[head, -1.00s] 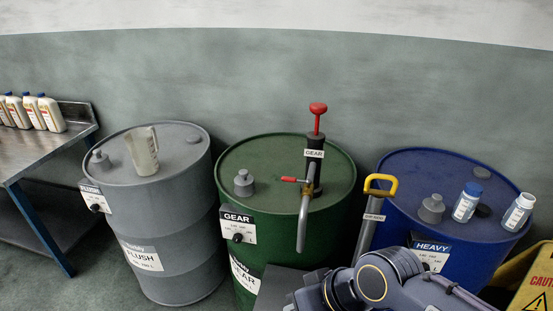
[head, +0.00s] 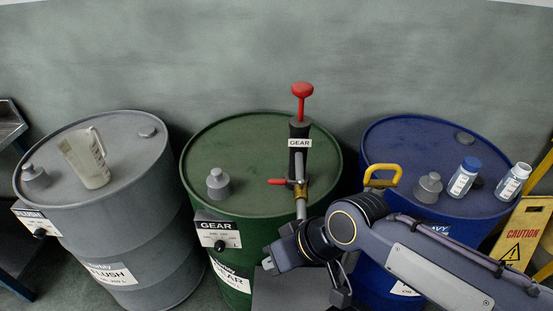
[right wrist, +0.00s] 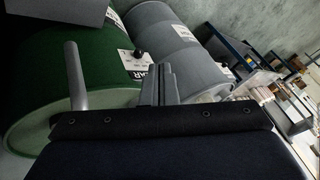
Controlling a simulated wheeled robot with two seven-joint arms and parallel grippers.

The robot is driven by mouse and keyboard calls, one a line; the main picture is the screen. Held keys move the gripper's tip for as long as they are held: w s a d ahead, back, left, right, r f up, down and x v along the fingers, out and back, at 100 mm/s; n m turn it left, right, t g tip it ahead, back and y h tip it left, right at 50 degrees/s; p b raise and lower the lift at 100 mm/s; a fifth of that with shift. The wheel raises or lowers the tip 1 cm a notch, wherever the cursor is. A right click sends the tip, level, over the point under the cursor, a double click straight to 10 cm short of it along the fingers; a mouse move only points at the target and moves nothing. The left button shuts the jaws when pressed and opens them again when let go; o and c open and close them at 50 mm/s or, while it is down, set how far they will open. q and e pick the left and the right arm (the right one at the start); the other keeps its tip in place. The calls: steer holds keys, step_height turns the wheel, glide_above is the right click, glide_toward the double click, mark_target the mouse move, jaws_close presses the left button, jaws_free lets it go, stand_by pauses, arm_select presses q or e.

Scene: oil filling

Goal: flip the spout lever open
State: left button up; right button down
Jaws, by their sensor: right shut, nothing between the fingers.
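The red spout lever (head: 278,182) sticks out to the left from the brass valve (head: 300,190) of the GEAR pump (head: 299,150). The pump stands on the green drum (head: 235,150) and has a red knob handle on top. My right gripper (head: 268,257) is shut and empty, in front of the green drum, lower than the lever and apart from it. My right arm hides the lower spout in the head view. In the right wrist view the closed fingers (right wrist: 160,85) stand beside the grey spout pipe (right wrist: 75,75), with a gap between. My left gripper is not in view.
A grey drum (head: 125,135) with a measuring jug (head: 86,158) stands at left. A blue drum (head: 400,150) with two bottles and a yellow-handled pump (head: 382,176) stands at right. A yellow caution sign (head: 522,235) is at far right.

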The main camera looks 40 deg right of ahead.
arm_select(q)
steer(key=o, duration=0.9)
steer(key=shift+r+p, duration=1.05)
arm_select(e)
steer(key=w+d+r+m+g+h, duration=0.1)
steer(key=w+d+r+m+g, duration=0.2)
steer(key=w+d+r, duration=0.5)
steer(key=w+d+r+m+g+h, duration=0.1)
steer(key=w+d+r+m+g, duration=0.2)
steer(key=w+d+r, duration=0.5)
steer(key=w+d+g, duration=0.1)
steer(key=w, duration=0.3)
steer(key=shift+w+r, duration=0.25)
steer(key=shift+w, duration=0.05)
